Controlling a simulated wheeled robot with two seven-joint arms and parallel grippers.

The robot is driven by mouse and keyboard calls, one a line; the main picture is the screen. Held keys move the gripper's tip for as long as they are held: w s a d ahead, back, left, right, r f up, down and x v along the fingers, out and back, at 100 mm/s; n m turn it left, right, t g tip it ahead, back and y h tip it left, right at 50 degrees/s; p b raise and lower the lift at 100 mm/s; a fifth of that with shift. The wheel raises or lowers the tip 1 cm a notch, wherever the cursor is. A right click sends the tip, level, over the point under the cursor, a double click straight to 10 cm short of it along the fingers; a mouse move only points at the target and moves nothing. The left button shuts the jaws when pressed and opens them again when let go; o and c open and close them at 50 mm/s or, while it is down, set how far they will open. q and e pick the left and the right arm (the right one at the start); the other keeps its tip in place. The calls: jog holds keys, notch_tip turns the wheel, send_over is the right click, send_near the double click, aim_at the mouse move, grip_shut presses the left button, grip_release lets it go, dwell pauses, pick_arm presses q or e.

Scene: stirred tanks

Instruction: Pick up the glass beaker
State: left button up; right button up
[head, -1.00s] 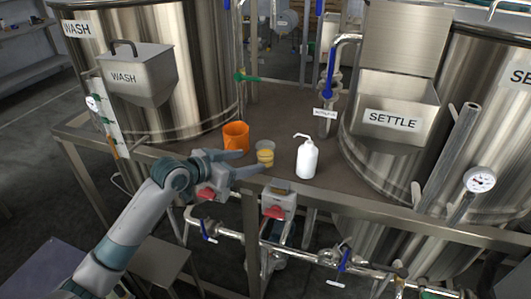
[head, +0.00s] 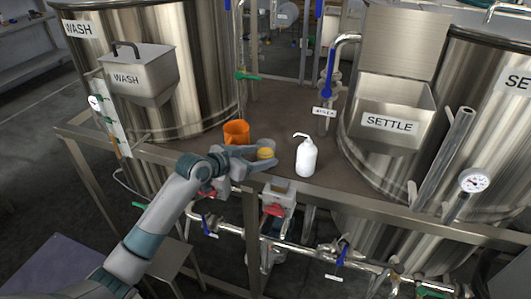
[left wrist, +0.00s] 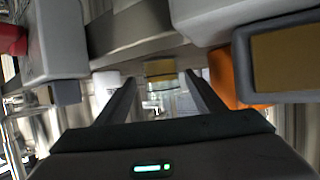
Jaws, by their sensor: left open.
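The glass beaker (head: 265,145) stands on the brown bench top between an orange mug and a white wash bottle. It is clear, with yellow contents low in it. My left gripper (head: 263,157) is open, reaching in from the left with its fingertips at the beaker, one to each side of it. In the left wrist view the beaker (left wrist: 161,70) shows between the fingers of the left gripper (left wrist: 160,84), near the tips. I cannot tell whether a finger touches it. My right gripper is not in view.
The orange mug (head: 236,132) stands close behind the left gripper's fingers. The white wash bottle (head: 306,158) stands just right of the beaker. Steel tanks (head: 150,60) flank the bench, and a metal rail (head: 380,200) runs along its front edge with valves and pipes below.

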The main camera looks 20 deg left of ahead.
aim_at(259, 155)
pick_arm(q)
jog(key=p+x, duration=0.1)
jog(key=x, duration=0.1)
jog(key=shift+w+d, duration=0.1)
jog(key=shift+w, duration=0.35)
jog(key=shift+w+d+f, duration=0.1)
jog(key=shift+w+f, duration=0.15)
jog(key=c, duration=1.2)
